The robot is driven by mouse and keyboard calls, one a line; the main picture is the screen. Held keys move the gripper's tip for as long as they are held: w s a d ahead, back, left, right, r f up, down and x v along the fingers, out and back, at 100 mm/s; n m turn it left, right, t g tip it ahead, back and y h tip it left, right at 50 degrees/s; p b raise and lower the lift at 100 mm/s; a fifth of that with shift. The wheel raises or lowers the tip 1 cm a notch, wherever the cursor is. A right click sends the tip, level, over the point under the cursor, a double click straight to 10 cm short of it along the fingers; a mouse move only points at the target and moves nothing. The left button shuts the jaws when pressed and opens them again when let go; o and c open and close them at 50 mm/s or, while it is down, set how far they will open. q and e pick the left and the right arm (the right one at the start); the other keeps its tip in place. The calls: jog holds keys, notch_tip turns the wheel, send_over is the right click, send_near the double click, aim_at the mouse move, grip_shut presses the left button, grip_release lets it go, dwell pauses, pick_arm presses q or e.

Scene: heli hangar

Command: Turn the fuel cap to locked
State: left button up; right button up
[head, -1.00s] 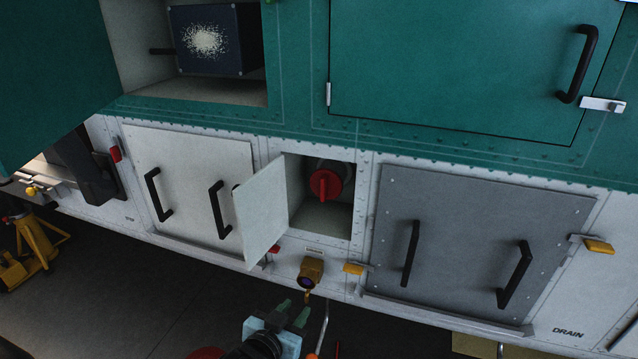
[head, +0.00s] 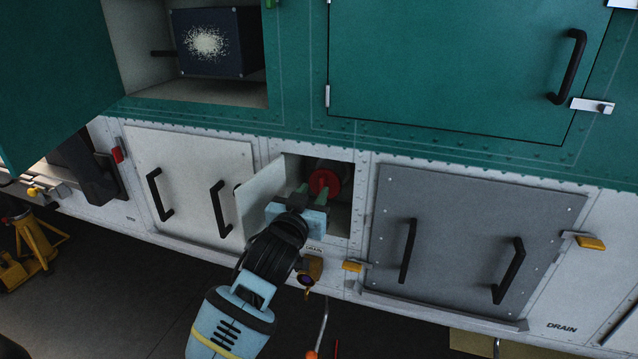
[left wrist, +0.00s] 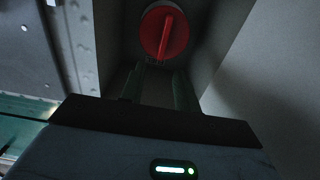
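The red fuel cap (head: 323,181) sits in a small recess in the white lower panel, and its raised grip bar shows in the left wrist view (left wrist: 165,34), nearly upright with a slight tilt. My left gripper (head: 311,193) is at the mouth of the recess, just in front of the cap. Its two green fingers (left wrist: 160,85) are apart, with nothing between them, and point at the cap. They appear short of the grip bar. In the head view the gripper covers the lower part of the cap. My right gripper is not in view.
The small white door (head: 260,195) of the recess stands open on the left, close to my gripper. A brass drain fitting (head: 312,270) sticks out below. A grey panel with black handles (head: 465,235) is to the right. A large green door (head: 50,80) hangs open at upper left.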

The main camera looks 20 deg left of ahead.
aim_at(321, 180)
pick_arm(q)
jog(key=shift+w+d, duration=0.1)
jog(key=shift+w, duration=2.35)
grip_shut()
